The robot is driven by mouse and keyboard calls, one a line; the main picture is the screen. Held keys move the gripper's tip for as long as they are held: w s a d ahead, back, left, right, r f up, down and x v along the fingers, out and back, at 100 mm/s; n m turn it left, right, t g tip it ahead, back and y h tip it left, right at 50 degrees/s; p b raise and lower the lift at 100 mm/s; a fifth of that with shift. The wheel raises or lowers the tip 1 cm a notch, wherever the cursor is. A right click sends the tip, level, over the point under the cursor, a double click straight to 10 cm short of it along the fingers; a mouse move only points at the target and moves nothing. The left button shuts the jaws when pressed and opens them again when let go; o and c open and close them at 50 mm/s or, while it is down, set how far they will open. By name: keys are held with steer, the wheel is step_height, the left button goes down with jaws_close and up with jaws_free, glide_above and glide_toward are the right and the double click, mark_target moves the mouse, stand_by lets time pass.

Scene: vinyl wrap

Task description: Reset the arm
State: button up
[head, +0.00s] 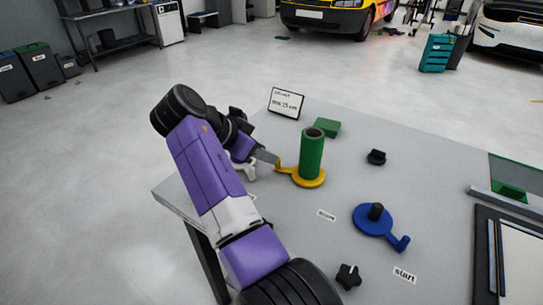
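My arm (205,170), purple, white and black, reaches over the left side of the grey table (300,235). My gripper (268,158) is at the handle end of a yellow round holder (310,182). A green roll (312,155) stands upright on this holder. The fingers are small and partly hidden by the arm. I cannot tell whether they touch the handle, or whether they are open or shut.
A blue holder (369,222) with a black peg, black knobs (348,276) (376,157), a green block (327,127), a small sign (286,103) and a "start" label (404,275) are on the table. A framed panel (480,262) lies at right. The table's middle is mostly clear.

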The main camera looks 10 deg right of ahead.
steer(key=shift+s+a+r, duration=0.2)
steer(key=shift+a+r, duration=0.05)
steer(key=shift+r, duration=0.1)
